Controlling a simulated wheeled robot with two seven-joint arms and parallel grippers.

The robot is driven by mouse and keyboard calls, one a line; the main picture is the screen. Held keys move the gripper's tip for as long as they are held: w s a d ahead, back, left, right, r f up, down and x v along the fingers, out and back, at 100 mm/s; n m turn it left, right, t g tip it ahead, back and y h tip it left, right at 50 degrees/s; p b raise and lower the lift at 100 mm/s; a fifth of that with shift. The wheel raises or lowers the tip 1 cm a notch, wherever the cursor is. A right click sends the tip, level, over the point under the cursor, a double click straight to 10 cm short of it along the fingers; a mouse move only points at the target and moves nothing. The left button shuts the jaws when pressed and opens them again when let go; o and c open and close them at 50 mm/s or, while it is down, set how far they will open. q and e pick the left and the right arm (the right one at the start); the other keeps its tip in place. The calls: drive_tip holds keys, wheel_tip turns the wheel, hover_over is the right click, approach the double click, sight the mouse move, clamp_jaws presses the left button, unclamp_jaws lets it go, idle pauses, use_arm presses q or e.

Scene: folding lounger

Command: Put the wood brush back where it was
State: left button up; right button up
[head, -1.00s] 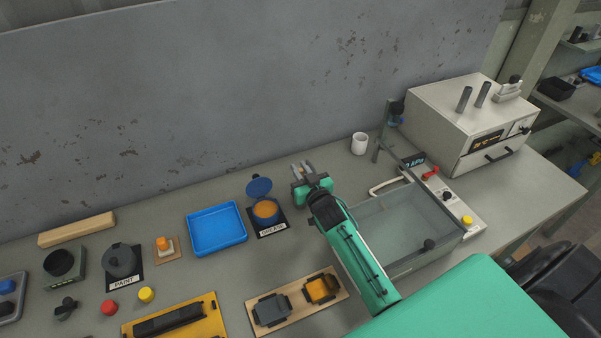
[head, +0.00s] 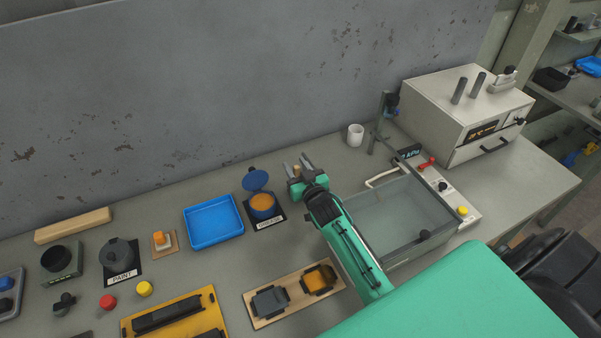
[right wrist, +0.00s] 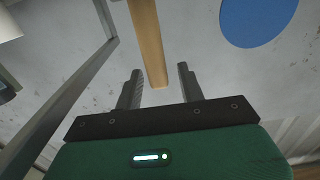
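My right gripper (head: 297,162) is over the bench near the back wall, just right of the grease pot (head: 262,206) with its blue lid raised. In the right wrist view, its two fingers (right wrist: 158,72) stand apart. A tan wooden stick (right wrist: 148,40), which looks like the wood brush's handle, runs from the top edge to between the fingertips, with a visible gap on each side. In the head view only a small tan bit shows between the fingers. The brush's bristles are not visible. My left gripper is not in view.
A clear-walled tank (head: 400,215) stands right of my right forearm, with a white cup (head: 355,135) behind it. A blue tray (head: 213,240) lies left of the grease pot. A wooden board with two blocks (head: 258,321) lies in front. A white oven-like box (head: 425,100) stands at back right.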

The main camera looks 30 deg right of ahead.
drive_tip(key=shift+s, duration=0.2)
drive_tip(key=s+b, duration=0.3)
drive_tip(key=s, duration=0.8)
drive_tip(key=shift+s+a, duration=0.3)
drive_tip(key=shift+a, duration=0.05)
drive_tip(key=shift+r, duration=0.15)
